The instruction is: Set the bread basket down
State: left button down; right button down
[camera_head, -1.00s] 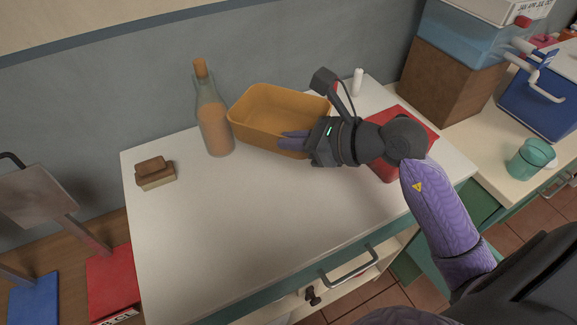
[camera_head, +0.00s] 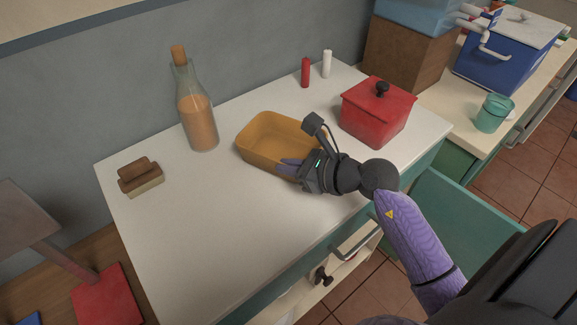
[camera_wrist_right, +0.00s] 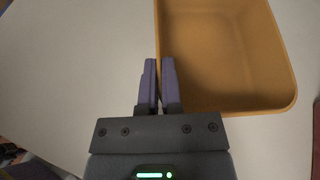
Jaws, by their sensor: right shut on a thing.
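The bread basket is an empty, orange-yellow rectangular tub with rounded corners (camera_head: 256,127), upright on or just above the white counter; I cannot tell whether its bottom touches. It also shows in the right wrist view (camera_wrist_right: 228,55). My right gripper (camera_head: 291,167) is at the basket's near right side. Its purple fingers (camera_wrist_right: 160,85) are shut on the basket's wall, one inside and one outside. My left gripper is not in view.
On the white counter (camera_head: 215,225) stand a corked bottle (camera_head: 198,120), a red lidded pot (camera_head: 375,112), red (camera_head: 306,72) and white (camera_head: 327,64) shakers, and a small brown-topped block (camera_head: 141,178) at left. The counter's front left is clear. A drawer below is open.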

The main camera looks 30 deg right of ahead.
jog(key=c, duration=1.3)
grip_release()
jog(key=shift+f, duration=0.2)
jog(key=o, duration=0.5)
jog(key=shift+r, duration=0.1)
